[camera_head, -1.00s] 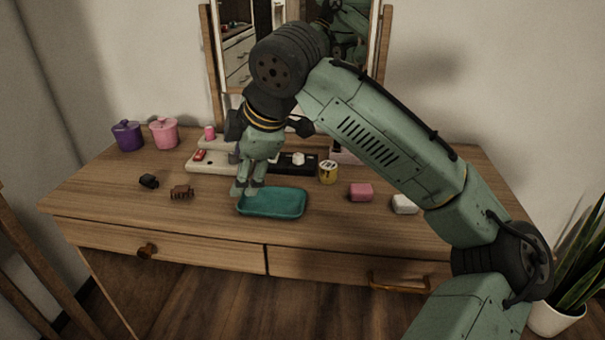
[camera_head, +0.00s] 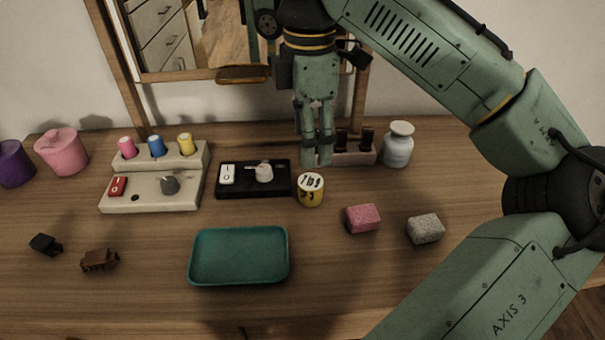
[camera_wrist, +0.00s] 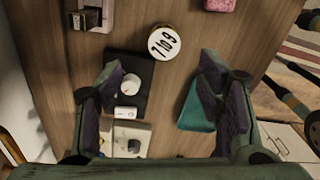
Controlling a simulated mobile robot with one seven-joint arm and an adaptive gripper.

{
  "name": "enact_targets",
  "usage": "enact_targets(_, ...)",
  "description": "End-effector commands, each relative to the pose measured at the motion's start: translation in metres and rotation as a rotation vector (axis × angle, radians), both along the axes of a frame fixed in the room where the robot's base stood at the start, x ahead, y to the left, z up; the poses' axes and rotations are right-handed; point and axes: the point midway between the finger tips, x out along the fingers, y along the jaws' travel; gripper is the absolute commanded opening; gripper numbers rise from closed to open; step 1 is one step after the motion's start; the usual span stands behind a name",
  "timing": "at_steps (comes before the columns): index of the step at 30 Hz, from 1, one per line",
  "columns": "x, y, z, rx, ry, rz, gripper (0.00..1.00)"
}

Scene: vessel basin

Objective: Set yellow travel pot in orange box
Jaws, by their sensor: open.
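A small round yellow pot (camera_head: 311,197) with a lettered white top stands upright on the wooden dresser, right of a black switch panel. Its top also shows in the wrist view (camera_wrist: 165,43). My gripper (camera_head: 317,160) points down just behind and above the pot in the head view, fingers overlapping closely there. In the wrist view my gripper (camera_wrist: 163,88) is spread open and empty, with the pot beyond the fingertips, near the middle.
A cream panel (camera_head: 148,203) and pink pot (camera_head: 62,155) stand left. Bare wood lies right of the tray.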

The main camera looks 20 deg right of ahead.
Motion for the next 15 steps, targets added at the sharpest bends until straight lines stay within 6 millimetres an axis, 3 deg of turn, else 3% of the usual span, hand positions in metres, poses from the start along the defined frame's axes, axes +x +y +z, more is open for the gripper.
enact_targets(6, 0.000, 0.000, -0.037, 0.003, 0.002, 0.003, 0.61)
enact_targets(15, -0.002, -0.001, -0.064, 0.001, 0.001, 0.000, 0.61)
